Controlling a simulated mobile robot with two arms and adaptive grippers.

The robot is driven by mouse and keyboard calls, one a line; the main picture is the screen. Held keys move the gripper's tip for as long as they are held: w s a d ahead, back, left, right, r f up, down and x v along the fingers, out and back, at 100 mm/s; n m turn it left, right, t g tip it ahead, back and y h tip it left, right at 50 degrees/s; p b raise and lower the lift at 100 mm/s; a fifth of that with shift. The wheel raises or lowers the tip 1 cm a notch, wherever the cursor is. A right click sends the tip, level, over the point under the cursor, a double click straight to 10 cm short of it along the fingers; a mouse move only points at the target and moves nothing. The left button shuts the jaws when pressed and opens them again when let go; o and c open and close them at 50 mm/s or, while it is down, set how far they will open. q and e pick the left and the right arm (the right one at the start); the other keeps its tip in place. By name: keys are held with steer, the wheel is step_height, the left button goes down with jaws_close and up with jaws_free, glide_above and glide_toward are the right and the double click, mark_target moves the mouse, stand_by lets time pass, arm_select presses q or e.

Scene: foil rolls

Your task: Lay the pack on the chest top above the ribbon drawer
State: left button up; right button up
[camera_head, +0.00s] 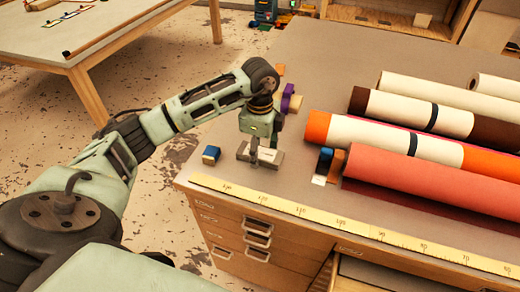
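My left gripper (258,158) points down close over the near left part of the chest top (310,95). A pale, flat patch shows at its fingertips; I cannot tell whether it is held or lies beneath. A small blue block with a tan side (211,155) sits on the top just left of the gripper, apart from it. I cannot tell which item is the pack. The chest front has several drawers (256,239) on the left; their small labels are unreadable, so the ribbon drawer cannot be picked out. My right gripper is not in view.
A yellow measuring strip (345,225) runs along the front edge. Large rolls, including a red one (430,183), fill the right side. Small dark, blue and tan pieces (324,161) lie left of them. A purple item (291,101) stands behind the gripper. Another table (95,40) is far left.

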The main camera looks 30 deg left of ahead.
mark_target(260, 152)
arm_select(q)
steer(key=shift+r, duration=0.45)
step_height(260, 152, up, 12)
steer(key=b, duration=0.1)
steer(key=shift+f+b, duration=0.25)
steer(key=shift+b, duration=0.15)
steer(key=shift+s+f, duration=0.1)
